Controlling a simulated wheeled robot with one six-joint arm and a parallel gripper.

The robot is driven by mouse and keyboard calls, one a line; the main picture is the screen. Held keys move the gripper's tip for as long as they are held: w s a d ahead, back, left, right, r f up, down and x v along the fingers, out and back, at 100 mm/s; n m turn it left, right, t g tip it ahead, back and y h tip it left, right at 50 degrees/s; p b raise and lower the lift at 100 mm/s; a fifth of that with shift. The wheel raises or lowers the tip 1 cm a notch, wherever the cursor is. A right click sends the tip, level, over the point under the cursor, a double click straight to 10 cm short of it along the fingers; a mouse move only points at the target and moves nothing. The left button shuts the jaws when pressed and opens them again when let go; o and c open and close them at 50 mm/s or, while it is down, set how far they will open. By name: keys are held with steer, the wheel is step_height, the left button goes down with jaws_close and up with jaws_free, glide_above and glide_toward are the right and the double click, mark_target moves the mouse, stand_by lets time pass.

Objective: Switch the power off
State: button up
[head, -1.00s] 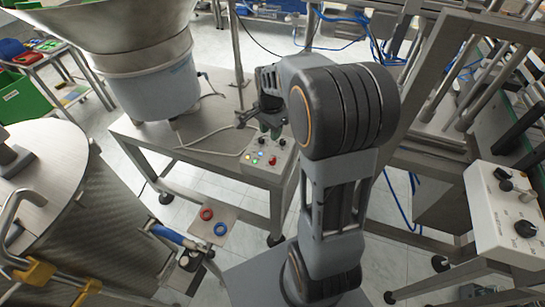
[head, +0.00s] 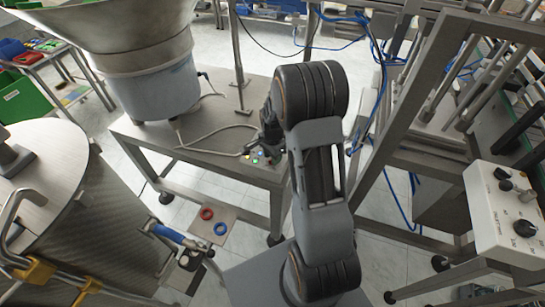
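A control box (head: 262,173) with small coloured lights or buttons sits at the front right corner of the steel table. My gripper (head: 264,146) is over the rear part of this box, dark and partly behind my arm. It hides the back of the box's top. I cannot tell whether it touches a switch or whether its fingers are open. A second, white control box (head: 497,215) with several black knobs stands at the right. Which control is the power switch is not readable.
The steel table (head: 205,165) carries a large metal bowl feeder (head: 140,50) and a loose pale cable. A steel drum (head: 50,205) stands at the left. A small plate with a red ring (head: 207,214) and a blue ring (head: 220,229) is in front of the table.

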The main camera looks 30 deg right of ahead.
steer(key=shift+f, duration=0.35)
jaws_close()
